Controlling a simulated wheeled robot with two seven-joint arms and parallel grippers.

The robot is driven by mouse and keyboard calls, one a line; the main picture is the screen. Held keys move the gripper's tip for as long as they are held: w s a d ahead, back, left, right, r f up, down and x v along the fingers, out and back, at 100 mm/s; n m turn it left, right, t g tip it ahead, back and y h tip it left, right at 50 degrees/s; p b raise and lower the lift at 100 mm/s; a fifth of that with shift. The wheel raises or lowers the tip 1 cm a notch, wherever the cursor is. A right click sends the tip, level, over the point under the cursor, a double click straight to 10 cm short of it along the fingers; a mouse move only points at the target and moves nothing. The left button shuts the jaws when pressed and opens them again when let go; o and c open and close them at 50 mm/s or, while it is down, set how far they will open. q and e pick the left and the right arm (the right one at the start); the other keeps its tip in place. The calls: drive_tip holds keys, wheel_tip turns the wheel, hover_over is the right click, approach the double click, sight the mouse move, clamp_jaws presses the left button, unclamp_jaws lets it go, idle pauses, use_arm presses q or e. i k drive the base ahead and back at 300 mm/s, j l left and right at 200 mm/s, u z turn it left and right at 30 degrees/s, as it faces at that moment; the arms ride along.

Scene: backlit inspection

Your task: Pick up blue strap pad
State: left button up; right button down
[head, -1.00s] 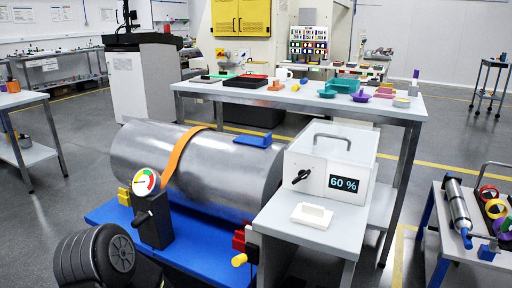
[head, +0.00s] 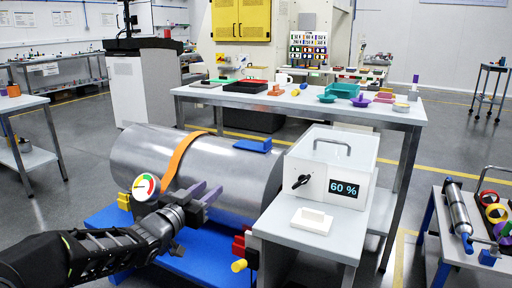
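The blue strap pad (head: 253,145) lies on top of the large grey metal cylinder (head: 236,178), near its right end. An orange strap (head: 180,158) runs over the cylinder to the left of the pad. My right gripper is not in view.
A round gauge (head: 146,186) stands beside my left wrist. A white box reading 60 % (head: 343,188) stands right of the cylinder. The blue base (head: 205,250) carries red and yellow parts. A table with trays (head: 408,114) is behind. Space above the pad looks clear.

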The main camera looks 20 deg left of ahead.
sight(267, 145)
drive_tip(key=i+l, duration=0.1)
drive_tip(key=i, duration=0.4)
drive_tip(key=i+l, duration=0.1)
drive_tip(key=i, duration=0.4)
